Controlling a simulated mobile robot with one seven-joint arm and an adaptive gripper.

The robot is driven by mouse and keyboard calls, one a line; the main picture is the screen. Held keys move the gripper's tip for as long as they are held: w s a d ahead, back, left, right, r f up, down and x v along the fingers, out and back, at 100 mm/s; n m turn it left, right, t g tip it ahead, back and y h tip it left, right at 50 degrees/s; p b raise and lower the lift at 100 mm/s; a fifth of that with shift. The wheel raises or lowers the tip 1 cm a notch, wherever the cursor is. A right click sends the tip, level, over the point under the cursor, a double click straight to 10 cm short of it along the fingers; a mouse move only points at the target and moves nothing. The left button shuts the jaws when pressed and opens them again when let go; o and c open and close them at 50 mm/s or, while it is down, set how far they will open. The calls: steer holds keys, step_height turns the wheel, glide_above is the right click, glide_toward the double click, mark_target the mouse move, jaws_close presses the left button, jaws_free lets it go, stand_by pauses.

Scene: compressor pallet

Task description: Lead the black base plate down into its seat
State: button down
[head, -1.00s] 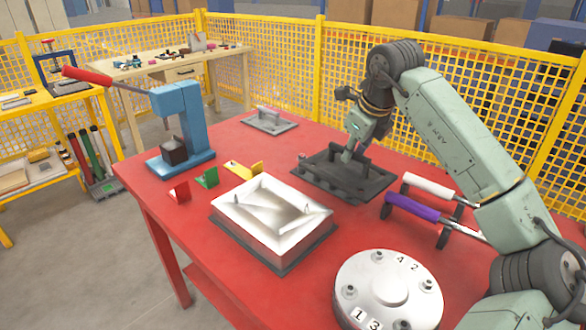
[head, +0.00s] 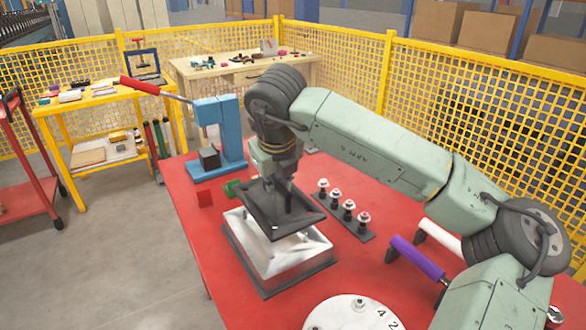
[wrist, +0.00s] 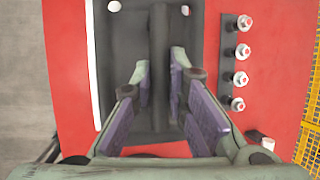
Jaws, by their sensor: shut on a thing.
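The black base plate (head: 262,212) hangs from my gripper (head: 284,187) in the head view. It is above the pale metal frame (head: 265,252), which sits on a dark base on the red table and shows only partly. The plate looks slightly tilted and hides the frame's far side and opening. In the wrist view my gripper (wrist: 161,72) is shut on the plate's upright handle bar (wrist: 160,45), and the plate (wrist: 128,50) shows around it. I cannot tell whether plate and frame touch.
A rack of several bolts (head: 349,212) stands right of the frame. A blue press (head: 228,135) stands at the back left, with red (head: 205,198) and green (head: 231,188) pieces nearby. Purple (head: 417,257) and white (head: 440,240) rollers and a numbered metal disc (head: 350,312) lie toward the right and front.

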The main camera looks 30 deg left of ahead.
mark_target(274, 206)
steer(key=shift+s+a, duration=0.3)
steer(key=shift+s, duration=0.05)
steer(key=shift+r, duration=0.1)
steer(key=shift+b, duration=0.55)
step_height(274, 206, down, 4)
steer(key=b, duration=0.4)
steer(key=shift+f+b, duration=1.7)
steer(key=shift+f, duration=0.05)
stand_by(0.4)
steer(key=c, duration=1.5)
jaws_free()
steer(key=shift+d, duration=0.1)
steer(key=v, duration=1.2)
